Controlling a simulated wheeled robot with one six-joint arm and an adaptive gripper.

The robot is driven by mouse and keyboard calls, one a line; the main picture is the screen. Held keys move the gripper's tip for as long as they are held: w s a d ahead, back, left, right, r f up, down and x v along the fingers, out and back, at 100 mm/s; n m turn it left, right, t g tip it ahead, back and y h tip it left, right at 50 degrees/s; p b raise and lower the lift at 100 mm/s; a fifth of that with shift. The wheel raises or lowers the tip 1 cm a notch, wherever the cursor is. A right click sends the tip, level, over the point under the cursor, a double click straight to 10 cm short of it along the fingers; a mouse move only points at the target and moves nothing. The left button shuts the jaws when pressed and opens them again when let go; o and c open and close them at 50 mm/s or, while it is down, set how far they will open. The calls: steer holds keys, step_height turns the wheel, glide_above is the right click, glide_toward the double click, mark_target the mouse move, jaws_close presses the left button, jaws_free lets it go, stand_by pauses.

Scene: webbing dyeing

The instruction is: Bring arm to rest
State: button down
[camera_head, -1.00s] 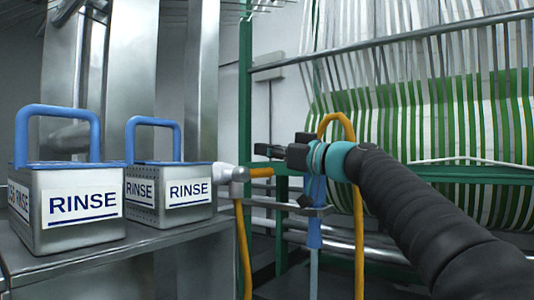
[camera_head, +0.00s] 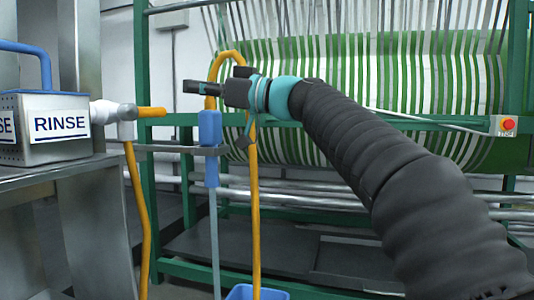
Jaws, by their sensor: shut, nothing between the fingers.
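My gripper (camera_head: 192,87) is at the end of my dark, sleeved arm, which reaches in from the lower right. Its dark fingers point left, in front of the yellow hose loop, and are shut with nothing visible between them. It is raised above the blue handle (camera_head: 210,130) of an upright tool with a pale shaft. The arm's joint is bent near the teal bands.
A metal box labelled RINSE (camera_head: 60,125) stands on a steel bench (camera_head: 60,172) at left. A pipe with a yellow hose (camera_head: 140,200) is beside it. Behind is a green frame (camera_head: 142,120) with striped webbing and a red stop button (camera_head: 508,124). A blue bucket (camera_head: 256,293) is at the bottom.

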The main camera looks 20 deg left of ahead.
steer(key=s+d+f+m+t+h+p, duration=0.3)
steer(key=d+f+m+t+h, duration=0.55)
steer(key=d+f, duration=1.2)
steer(key=s+d+f+m+g+h+p, duration=0.1)
steer(key=s+d+f+m+h, duration=0.4)
steer(key=s+d+f, duration=0.3)
steer(key=s+d+f+m+g+h+p, duration=0.1)
steer(key=s+d+f+m+h, duration=0.4)
steer(key=d+f, duration=1)
steer(key=s+d+g+h, duration=0.1)
steer(key=s, duration=0.2)
steer(key=shift+s+f, duration=0.15)
steer(key=shift+s, duration=0.15)
steer(key=shift+a+m, duration=0.1)
steer(key=shift+m, duration=0.15)
